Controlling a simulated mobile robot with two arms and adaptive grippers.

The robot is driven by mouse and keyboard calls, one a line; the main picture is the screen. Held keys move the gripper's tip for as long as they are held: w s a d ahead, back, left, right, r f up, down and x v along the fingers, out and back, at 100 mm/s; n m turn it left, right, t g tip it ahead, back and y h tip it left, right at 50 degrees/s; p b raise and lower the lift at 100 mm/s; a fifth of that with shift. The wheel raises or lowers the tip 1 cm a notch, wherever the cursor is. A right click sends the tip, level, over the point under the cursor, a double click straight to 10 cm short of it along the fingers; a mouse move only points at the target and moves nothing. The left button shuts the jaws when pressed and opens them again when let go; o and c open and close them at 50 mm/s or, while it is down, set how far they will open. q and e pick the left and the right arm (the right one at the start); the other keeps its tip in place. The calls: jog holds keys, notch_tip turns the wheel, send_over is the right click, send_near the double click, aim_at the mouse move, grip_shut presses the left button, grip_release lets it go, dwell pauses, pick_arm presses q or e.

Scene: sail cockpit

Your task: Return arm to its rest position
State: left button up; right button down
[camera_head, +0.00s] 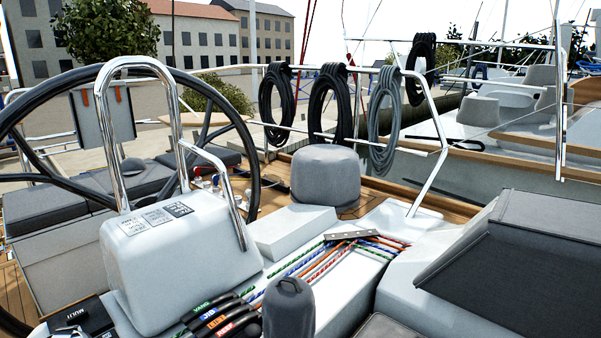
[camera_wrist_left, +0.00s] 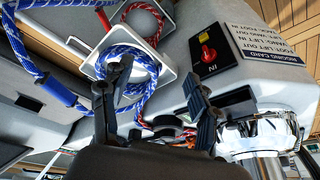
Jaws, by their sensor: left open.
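My left gripper (camera_wrist_left: 158,76) shows in the left wrist view, with its two dark fingers spread apart. Nothing is held between the fingers. A coil of blue-and-white rope (camera_wrist_left: 128,50) lies in a white-rimmed bin (camera_wrist_left: 168,75) behind the left finger. From this view I cannot tell whether that finger touches the rope. Neither gripper shows in the head view, and my right gripper is in no frame.
The steering wheel (camera_head: 253,165) and chrome rail (camera_head: 176,110) stand at left in the head view. Coloured lines (camera_head: 318,262) run to clutches (camera_head: 222,318) beside a covered winch (camera_head: 288,308). Chrome metalwork (camera_wrist_left: 265,140) is close to the right finger.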

pick_arm(q)
jog(key=s+f+g, duration=0.1)
jog(key=s+f, duration=0.2)
jog(key=f, duration=2.1)
jog(key=s+a+f+g, duration=0.1)
jog(key=s+a+f, duration=0.2)
jog(key=s+f, duration=1.1)
jog(key=shift+s, duration=1.05)
jog(key=shift+f, duration=0.1)
